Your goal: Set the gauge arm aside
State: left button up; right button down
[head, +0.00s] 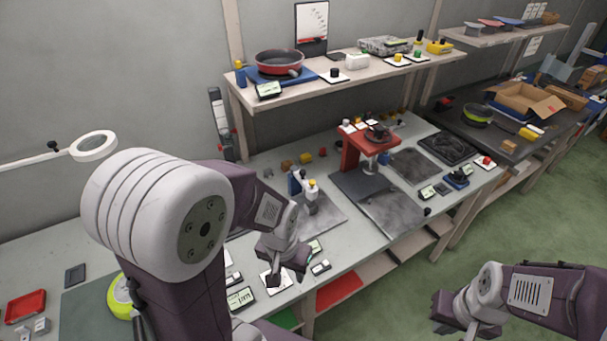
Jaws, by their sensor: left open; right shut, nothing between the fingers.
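I cannot tell for sure which part is the gauge arm. A small grey and blue fixture with a yellow knob (311,187) stands upright on a grey plate on the bench. A white arm with a ring end (93,146) reaches in from the left edge, with a black knob on it. My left gripper (284,272) is open and points down over the front of the bench, in front of the fixture and apart from it. My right gripper (455,320) is shut and empty, low at the right over the green floor.
A red stand (352,152) is at the bench's middle. A shelf (330,85) above carries a red pan (279,63). Small cards and blocks lie along the bench front. A red tray (25,306) is at the lower left. An open cardboard box (525,100) is at the right.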

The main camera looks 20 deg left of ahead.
aim_at(311, 195)
jog(key=i+l+u, duration=0.4)
jog(key=i+l, duration=0.45)
jog(key=i, duration=0.15)
